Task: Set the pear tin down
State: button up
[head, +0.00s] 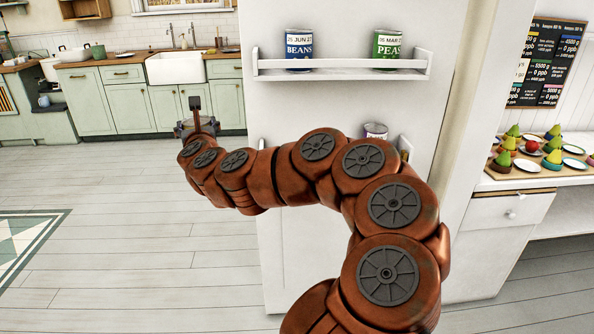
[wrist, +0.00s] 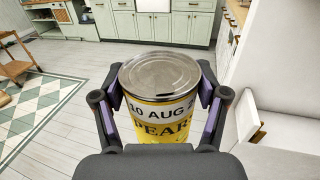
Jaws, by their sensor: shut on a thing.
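The pear tin (wrist: 160,112) is yellow with a white date band reading "10 AUG", the word "PEARS" and a bare metal lid. My gripper (wrist: 162,90) is shut on it, with a purple-padded finger on either side. The tin is upright or nearly so, with open floor behind it in the wrist view. In the head view my gripper (head: 197,127) is out to the left of the white shelf panel, and I cannot make out the tin there.
An upper rack (head: 342,73) holds a blue beans tin (head: 299,50) and a green peas tin (head: 387,49), with a gap between. A lower tin (head: 376,131) is partly hidden by my arm. A counter with fruit (head: 505,159) stands right; the left floor is open.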

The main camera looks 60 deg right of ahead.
jog(key=s+d+f+m+g+h+b, duration=0.25)
jog(key=s+d, duration=0.35)
jog(key=s, duration=0.4)
jog(key=s+d+f+m+g+h+b, duration=0.1)
jog(key=s+d+m+g+h+b, duration=0.15)
jog(key=s+d, duration=0.45)
jog(key=shift+g, duration=0.4)
jog(key=s+x, duration=0.1)
jog(key=x, duration=0.3)
jog(key=d+x, duration=0.1)
jog(key=x, duration=0.3)
jog(key=s+f+x, duration=0.1)
jog(key=x, duration=0.4)
jog(key=shift+s+d+f+p, duration=0.1)
jog(key=shift+s+d+p, duration=0.15)
jog(key=shift+s+p, duration=0.05)
jog(key=shift+d+f, duration=0.15)
jog(key=shift+f, duration=1.55)
jog(key=shift+f+b, duration=0.25)
jog(key=shift+b, duration=0.1)
jog(key=o, duration=1.6)
jog(key=shift+r+p, duration=0.25)
jog(key=shift+p, duration=0.15)
